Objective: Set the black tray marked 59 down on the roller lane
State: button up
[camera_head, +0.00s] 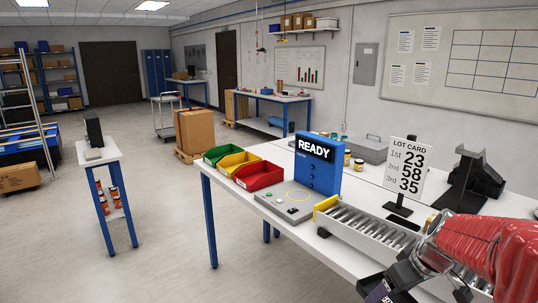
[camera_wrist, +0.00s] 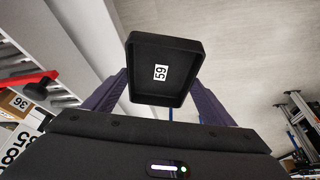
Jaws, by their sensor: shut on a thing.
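The black tray (camera_wrist: 172,90) with a white label reading 59 is between the two fingers of my gripper (camera_wrist: 160,88) in the wrist view. My gripper is shut on it. The tray looks empty.
A blue box reading READY (camera_head: 318,165) stands behind a grey pad (camera_head: 285,200). Green, yellow and red bins (camera_head: 259,174) are left of it. A lot card (camera_head: 408,172) reading 23, 58, 35 and a black stand (camera_head: 470,180) are behind the lane.

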jog(key=w+a+f+m, duration=0.2)
jog(key=w+a+f, duration=0.2)
jog(key=a, duration=0.3)
jog(key=w+a+f+m+h, duration=0.1)
jog(key=w+a+f, duration=0.4)
jog(key=a+f, duration=0.1)
jog(key=shift+a+f+m, duration=0.35)
jog(key=shift+a+m, duration=0.05)
jog(key=shift+a, duration=0.3)
jog(key=s+f, duration=0.3)
jog(key=f, duration=1)
jog(key=shift+s+f, duration=0.4)
jog(key=shift+s, duration=0.15)
